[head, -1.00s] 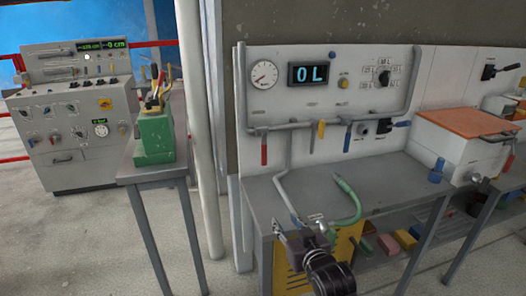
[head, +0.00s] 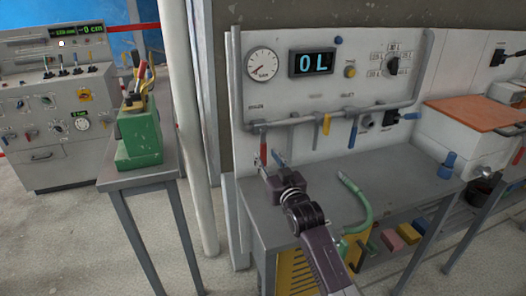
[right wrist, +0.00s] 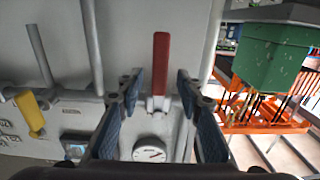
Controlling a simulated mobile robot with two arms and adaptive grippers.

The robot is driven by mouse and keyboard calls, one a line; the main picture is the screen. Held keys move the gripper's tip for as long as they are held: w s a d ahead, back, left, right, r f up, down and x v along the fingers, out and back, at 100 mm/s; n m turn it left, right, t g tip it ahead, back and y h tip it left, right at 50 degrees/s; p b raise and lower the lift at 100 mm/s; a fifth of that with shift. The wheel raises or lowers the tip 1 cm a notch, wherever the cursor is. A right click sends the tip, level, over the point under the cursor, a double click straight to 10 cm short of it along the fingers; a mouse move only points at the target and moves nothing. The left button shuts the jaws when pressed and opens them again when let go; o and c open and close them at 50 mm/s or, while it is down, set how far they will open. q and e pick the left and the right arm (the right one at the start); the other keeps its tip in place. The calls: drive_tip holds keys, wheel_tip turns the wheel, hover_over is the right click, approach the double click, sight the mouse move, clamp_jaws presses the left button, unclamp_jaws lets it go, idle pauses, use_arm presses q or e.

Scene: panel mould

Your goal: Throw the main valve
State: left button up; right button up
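A red-handled lever valve (head: 263,151) hangs from the pipe at the left of the white wall panel. A yellow lever (head: 326,124) and a blue lever (head: 352,133) hang further right. The labels are too small to tell which is the main valve. My right gripper (head: 269,164) is at the red lever. In the right wrist view, the right gripper (right wrist: 160,92) is open, and the red lever (right wrist: 161,62) stands between its blue-padded fingers, with gaps on both sides. My left gripper is not in view.
A round gauge (head: 262,64) and a display reading 0 L (head: 311,62) are on the panel. A green hose (head: 359,200) lies on the grey bench (head: 310,195) below.

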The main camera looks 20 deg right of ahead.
sight(264, 153)
drive_tip(key=w, duration=0.2)
drive_tip(key=shift+w+a+f, duration=0.1)
drive_tip(key=shift+w, duration=0.85)
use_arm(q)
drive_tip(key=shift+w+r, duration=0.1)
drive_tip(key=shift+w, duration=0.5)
use_arm(e)
clamp_jaws()
